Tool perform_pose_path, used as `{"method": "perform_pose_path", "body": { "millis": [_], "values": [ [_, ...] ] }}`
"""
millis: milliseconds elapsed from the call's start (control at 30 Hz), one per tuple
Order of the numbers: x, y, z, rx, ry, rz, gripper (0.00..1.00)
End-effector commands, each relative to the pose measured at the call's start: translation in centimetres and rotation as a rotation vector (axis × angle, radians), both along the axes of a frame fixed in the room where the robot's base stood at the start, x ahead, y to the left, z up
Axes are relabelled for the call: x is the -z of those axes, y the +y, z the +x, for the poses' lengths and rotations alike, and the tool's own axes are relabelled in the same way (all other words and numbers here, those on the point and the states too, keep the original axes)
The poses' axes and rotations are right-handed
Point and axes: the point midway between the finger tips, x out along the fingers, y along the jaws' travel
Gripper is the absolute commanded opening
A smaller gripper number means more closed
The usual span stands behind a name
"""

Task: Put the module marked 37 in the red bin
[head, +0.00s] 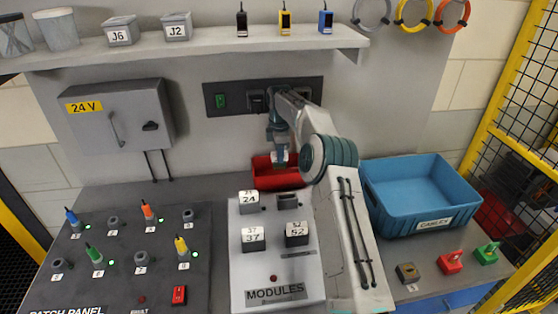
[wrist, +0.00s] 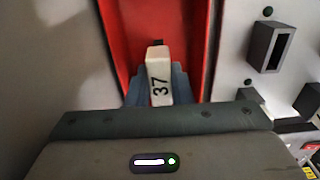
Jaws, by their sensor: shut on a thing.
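My gripper (head: 279,152) is shut on a white module (wrist: 158,78), whose face reads 37 in the wrist view. In the head view the held module (head: 280,160) is a small pale block at the fingertips. The red bin (head: 277,183) stands at the back of the bench behind the module board; my arm hides its right part. The gripper and module are over the bin, and the bin's red wall (wrist: 198,45) shows around them in the wrist view. I cannot tell how high the module is above the bin floor.
The MODULES board (head: 273,274) holds a block marked 24 (head: 248,203), one that seems to read 37 (head: 253,241) and one that seems to read 52 (head: 297,237). An empty-looking socket (head: 288,201) is beside 24. A blue bin (head: 395,208) stands right, a patch panel (head: 125,283) left.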

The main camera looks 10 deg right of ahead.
Motion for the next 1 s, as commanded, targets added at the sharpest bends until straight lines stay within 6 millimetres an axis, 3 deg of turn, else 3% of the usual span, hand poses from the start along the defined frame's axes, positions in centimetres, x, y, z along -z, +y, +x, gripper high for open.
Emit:
{"method": "perform_pose_path", "body": {
  "millis": [333,733,767,800,1000],
  "values": [
    [3.8,0.3,0.0,0.000,0.001,0.001,0.00],
    [4.5,0.2,0.0,0.000,-0.001,0.000,0.00],
    [4.4,0.2,0.1,0.000,-0.001,0.000,0.28],
    [4.4,0.2,0.1,0.000,-0.001,0.000,0.39],
    [4.4,0.2,0.0,-0.001,-0.001,0.000,0.41]
  ]
}}
